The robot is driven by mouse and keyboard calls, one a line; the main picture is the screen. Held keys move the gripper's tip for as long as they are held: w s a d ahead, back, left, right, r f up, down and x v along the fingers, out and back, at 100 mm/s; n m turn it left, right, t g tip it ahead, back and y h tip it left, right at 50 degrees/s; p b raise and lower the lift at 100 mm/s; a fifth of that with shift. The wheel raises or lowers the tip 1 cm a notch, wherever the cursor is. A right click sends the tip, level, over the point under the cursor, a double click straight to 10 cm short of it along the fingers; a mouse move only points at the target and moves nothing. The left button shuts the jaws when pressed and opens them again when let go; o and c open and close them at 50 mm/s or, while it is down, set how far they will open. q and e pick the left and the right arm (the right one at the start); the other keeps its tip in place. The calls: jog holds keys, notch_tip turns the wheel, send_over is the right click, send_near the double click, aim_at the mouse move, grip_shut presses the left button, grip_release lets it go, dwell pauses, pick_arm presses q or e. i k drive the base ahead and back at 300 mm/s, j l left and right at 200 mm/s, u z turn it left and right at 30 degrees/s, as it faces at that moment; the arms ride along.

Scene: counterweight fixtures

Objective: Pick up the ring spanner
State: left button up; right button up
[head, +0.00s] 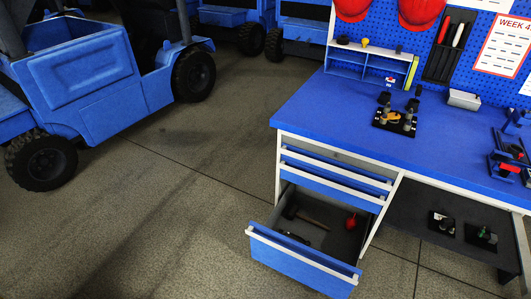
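I cannot make out a ring spanner for certain. The blue bottom drawer (300,262) of the workbench is open. In it lie a long-handled tool like a hammer (312,220), a small dark tool (294,237) near the front, and a red item (351,221) at the right. The dark tool is too small and dim to name. Neither of my grippers is in view.
The blue bench top (345,110) holds a black fixture plate (396,119) with upright parts and a red-and-blue device (510,158) at the right. Small black-based items (441,222) sit on the lower shelf. A blue vehicle (95,70) stands left; the floor between is clear.

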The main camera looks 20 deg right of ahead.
aim_at(293, 235)
jog(key=z, duration=0.95)
